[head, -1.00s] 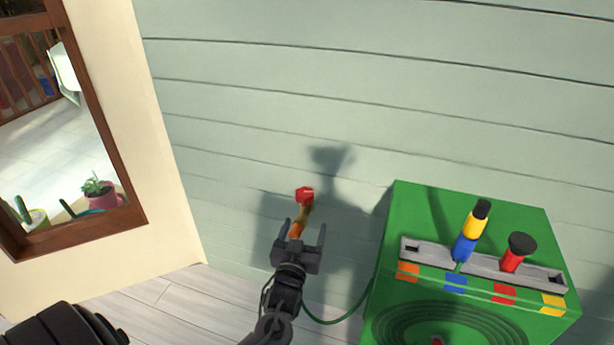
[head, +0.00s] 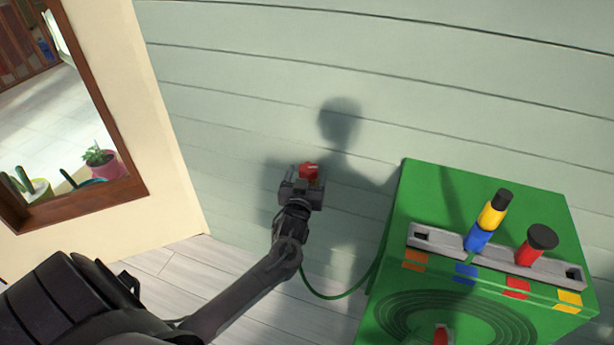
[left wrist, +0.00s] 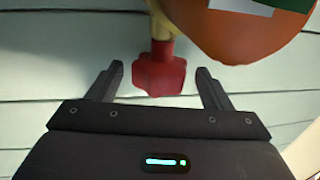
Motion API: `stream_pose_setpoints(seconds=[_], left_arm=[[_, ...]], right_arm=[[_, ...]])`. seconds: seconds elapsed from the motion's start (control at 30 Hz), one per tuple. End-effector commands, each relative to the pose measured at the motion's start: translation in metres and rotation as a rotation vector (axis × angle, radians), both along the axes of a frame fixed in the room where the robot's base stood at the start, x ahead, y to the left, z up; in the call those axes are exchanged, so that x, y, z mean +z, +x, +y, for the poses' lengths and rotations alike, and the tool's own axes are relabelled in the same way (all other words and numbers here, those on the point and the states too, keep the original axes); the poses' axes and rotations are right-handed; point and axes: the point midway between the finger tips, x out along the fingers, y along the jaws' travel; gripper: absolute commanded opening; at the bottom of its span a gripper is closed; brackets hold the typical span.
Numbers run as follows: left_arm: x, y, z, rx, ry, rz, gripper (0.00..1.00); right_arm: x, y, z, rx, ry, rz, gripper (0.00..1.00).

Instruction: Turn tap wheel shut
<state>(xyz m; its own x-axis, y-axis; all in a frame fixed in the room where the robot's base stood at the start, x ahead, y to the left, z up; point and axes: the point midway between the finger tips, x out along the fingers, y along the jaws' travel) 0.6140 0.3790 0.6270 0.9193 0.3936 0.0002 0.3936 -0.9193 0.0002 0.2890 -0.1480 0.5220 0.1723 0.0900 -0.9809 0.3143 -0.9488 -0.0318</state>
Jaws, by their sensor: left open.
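The red tap wheel (head: 309,170) sits on the tap at the pale green plank wall. It also shows in the left wrist view (left wrist: 159,72), with a yellowish tap body (left wrist: 160,27) behind it. My left gripper (head: 302,178) is at the wheel in the head view and covers most of the tap. In the left wrist view the left gripper (left wrist: 160,80) is open, with one finger on each side of the wheel and a gap on both sides. An orange rounded part (left wrist: 232,30) is close by at the upper right. My right gripper is not in view.
A green cabinet (head: 398,215) stands to the right, with a grey rack (head: 500,262) holding blue-yellow and red pieces. A green hose (head: 335,297) runs from near the tap towards it. A brown-framed window (head: 127,190) is at the left.

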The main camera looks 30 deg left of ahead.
Motion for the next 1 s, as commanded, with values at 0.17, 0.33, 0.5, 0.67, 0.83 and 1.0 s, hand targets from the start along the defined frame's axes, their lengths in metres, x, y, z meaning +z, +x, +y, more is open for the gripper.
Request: stream_pose_setpoints(seconds=[0.17, 0.33, 0.5, 0.67, 0.83, 1.0], left_arm=[[-0.0001, 0.0001, -0.0001, 0.000, 0.000, 0.001, 0.73], [-0.0001, 0.0000, -0.0002, -0.001, 0.000, 0.001, 0.54], [-0.0001, -0.0001, -0.0003, -0.001, 0.000, 0.000, 0.32], [0.0001, -0.0002, -0.0001, -0.004, 0.001, 0.000, 0.28], [0.0007, -0.0004, 0.0015, -0.035, 0.004, 0.001, 0.28], [0.0021, -0.0008, 0.0038, -0.119, 0.007, 0.001, 0.28]], right_arm=[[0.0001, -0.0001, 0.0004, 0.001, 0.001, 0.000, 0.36], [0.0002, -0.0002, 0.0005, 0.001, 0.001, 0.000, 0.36], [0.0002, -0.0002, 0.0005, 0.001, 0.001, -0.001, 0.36], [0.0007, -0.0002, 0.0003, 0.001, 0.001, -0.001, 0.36], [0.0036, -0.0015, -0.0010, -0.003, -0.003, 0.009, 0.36], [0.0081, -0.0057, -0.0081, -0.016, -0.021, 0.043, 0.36]])
